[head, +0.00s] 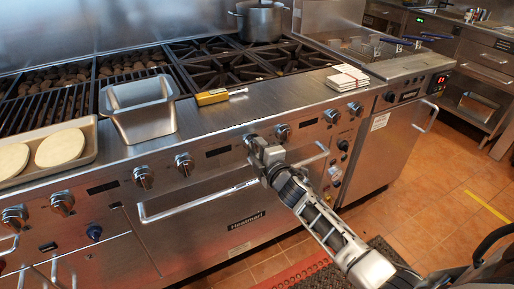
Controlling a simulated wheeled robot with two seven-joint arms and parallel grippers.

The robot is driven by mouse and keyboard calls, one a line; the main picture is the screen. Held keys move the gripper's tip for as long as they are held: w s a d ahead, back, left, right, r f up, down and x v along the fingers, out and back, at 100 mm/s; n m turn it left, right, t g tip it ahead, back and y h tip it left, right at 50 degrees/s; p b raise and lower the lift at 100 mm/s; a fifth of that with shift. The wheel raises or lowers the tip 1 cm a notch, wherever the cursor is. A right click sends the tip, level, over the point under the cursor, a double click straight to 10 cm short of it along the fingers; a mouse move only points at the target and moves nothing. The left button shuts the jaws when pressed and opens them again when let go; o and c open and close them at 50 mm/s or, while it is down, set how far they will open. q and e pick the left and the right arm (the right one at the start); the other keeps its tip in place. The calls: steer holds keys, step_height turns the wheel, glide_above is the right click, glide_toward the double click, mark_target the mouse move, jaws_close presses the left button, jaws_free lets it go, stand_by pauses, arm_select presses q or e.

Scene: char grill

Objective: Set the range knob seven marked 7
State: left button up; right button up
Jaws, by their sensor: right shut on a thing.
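The range front (225,165) carries a row of silver round knobs, several to the left and right of my right gripper. My right gripper (256,146) is at the panel near the middle of the row, shut on a range knob (249,139) that it mostly hides. The knob just right of it (282,132) is free, and so is the knob to its left (184,164). I cannot read any number marks on the knobs or tell how far the held knob is turned. My left gripper is not in view.
An oven door handle (195,203) sticks out below the panel, close to my right arm. A tray (85,165) holds flat rounds.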

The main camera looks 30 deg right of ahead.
steer(key=shift+m, duration=0.6)
steer(key=o, duration=1)
steer(key=shift+c, duration=0.2)
steer(key=s+r, duration=0.1)
steer(key=s, duration=1.5)
steer(key=shift+r, duration=0.1)
steer(key=s+a+f+m+g+y, duration=0.1)
steer(key=s+a+f+m+g, duration=0.2)
steer(key=s+a+f+m, duration=0.2)
steer(key=s+a+f+m+g+y, duration=0.2)
steer(key=s+a+f+m, duration=0.3)
steer(key=s+a+m, duration=0.3)
steer(key=shift+s+a+g, duration=0.25)
steer(key=shift+a+g, duration=0.55)
